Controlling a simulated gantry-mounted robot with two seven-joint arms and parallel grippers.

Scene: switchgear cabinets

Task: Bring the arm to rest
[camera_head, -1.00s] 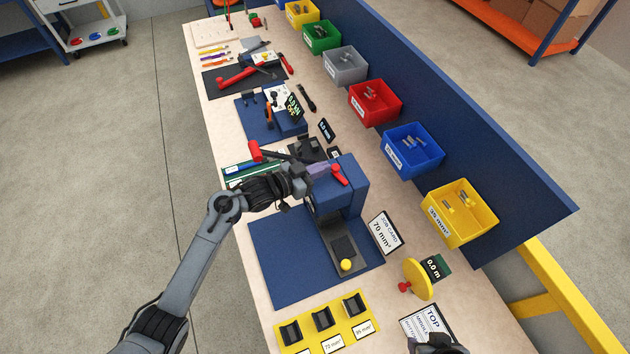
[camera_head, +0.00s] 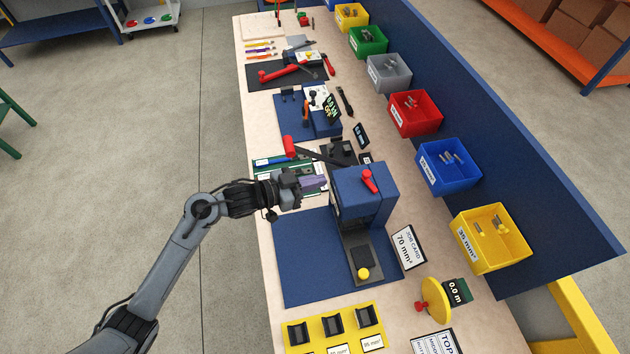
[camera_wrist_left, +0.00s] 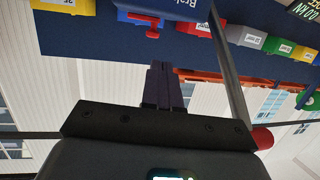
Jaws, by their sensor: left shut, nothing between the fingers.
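My left gripper (camera_head: 314,184) is shut and empty. In the head view it hangs over the workbench, just left of the blue press box (camera_head: 362,192) with the red handle on top, and apart from it. In the left wrist view the fingers (camera_wrist_left: 162,84) are together with nothing between them. The blue machine (camera_wrist_left: 175,8) and its red handle show beyond the fingers in that view. My right gripper is not seen.
A red-tipped lever (camera_head: 290,147) rises close behind the left gripper. A blue mat (camera_head: 305,260) lies in front of the press. Colored bins such as the blue bin (camera_head: 447,166) line the right side. The floor left of the bench is open.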

